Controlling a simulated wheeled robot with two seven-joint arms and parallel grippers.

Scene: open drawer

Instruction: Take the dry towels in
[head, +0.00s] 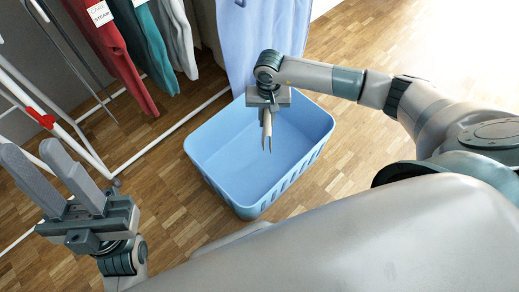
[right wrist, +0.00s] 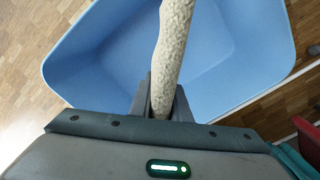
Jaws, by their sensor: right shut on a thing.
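My right gripper (head: 267,108) points down over the blue basket (head: 198,155) and is shut on a cream towel (right wrist: 175,35). In the right wrist view, the towel is a narrow, textured strip between the fingers, above the basket's inside. In the head view only a thin bit of it shows, below the gripper. The basket's visible floor is bare. My left gripper (head: 32,155) is at the lower left of the head view, its two grey fingers apart with nothing between them. A light blue cloth (head: 258,35) hangs behind the basket; I cannot tell whether it is a towel.
A white drying rack (head: 150,145) stands at the left. A red garment (head: 108,50), a teal one (head: 145,45) and a grey one (head: 178,40) hang there, some with white tags. The wooden floor (head: 355,135) right of the basket is clear.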

